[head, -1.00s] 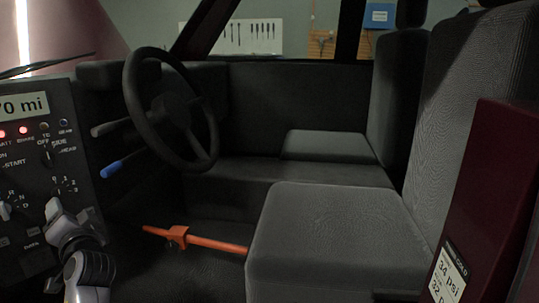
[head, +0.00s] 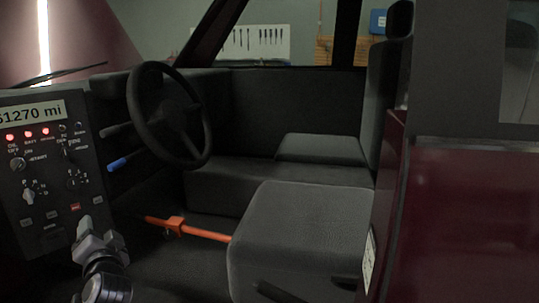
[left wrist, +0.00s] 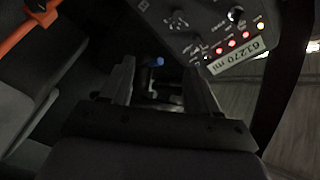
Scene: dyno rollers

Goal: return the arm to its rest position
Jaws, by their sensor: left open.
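My left gripper (head: 97,243) is at the lower left of the head view, in front of the lower part of the dashboard panel (head: 48,165). In the left wrist view its two fingers (left wrist: 160,82) stand apart with nothing between them. The panel, with lit red lamps and a 61270 mi display, shows beyond the fingers at the upper right of that view. My right gripper is not in view.
The steering wheel (head: 168,115) and a blue-tipped lever (head: 120,164) are right of the panel. An orange bar (head: 190,230) lies low near the front seat (head: 297,225). A dark red door (head: 460,215) fills the right side.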

